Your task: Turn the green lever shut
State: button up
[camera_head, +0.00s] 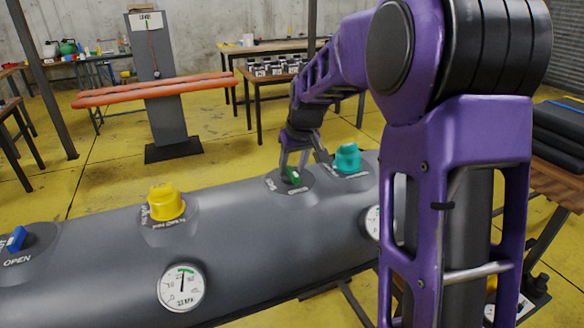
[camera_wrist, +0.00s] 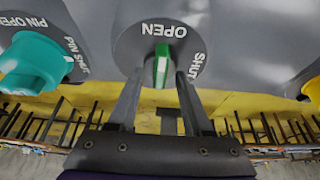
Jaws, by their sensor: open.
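The green lever (camera_head: 293,175) stands on a round dark plate on top of the grey inflatable tube (camera_head: 110,262). In the wrist view the green lever (camera_wrist: 162,66) lines up with the word OPEN, and SHUT is printed to its right. My gripper (camera_head: 303,165) is over the plate with its fingers spread. In the wrist view my gripper (camera_wrist: 161,78) has one finger on each side of the lever. Gaps show between lever and fingers, and I see no clear contact.
A teal cap (camera_head: 347,158) stands close right of the lever; a yellow cap (camera_head: 166,204) and a blue lever (camera_head: 17,239) are farther left. A pressure gauge (camera_head: 182,287) is on the tube's near side. A grey post (camera_head: 165,95) with orange tubes stands behind.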

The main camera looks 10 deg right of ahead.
grip_shut()
dwell(0.3)
jog(key=shift+a, duration=0.1)
jog(key=m, duration=0.2)
jog(key=m+h, duration=0.1)
jog(key=m, duration=0.1)
jog(key=shift+a+h, duration=0.3)
jog(key=m, duration=0.1)
jog(key=m+h, duration=0.1)
jog(key=m, duration=0.1)
jog(key=m+h, duration=0.1)
jog(key=m, duration=0.1)
jog(key=shift+w+a+g, duration=0.25)
jog(key=shift+g, duration=0.05)
jog(key=m, duration=0.2)
jog(key=m+g+h+p, duration=0.1)
jog(key=m, duration=0.1)
jog(key=shift+w+a+m, duration=0.15)
jog(key=shift+m, duration=0.25)
jog(key=shift+w+a+m+g+h+p, duration=0.15)
jog(key=shift+m+g+p, duration=0.35)
jog(key=shift+m, duration=0.5)
jog(key=shift+w+d+m+g+h+p, duration=0.15)
jog(key=shift+m+g+p, duration=0.35)
jog(key=shift+m, duration=0.5)
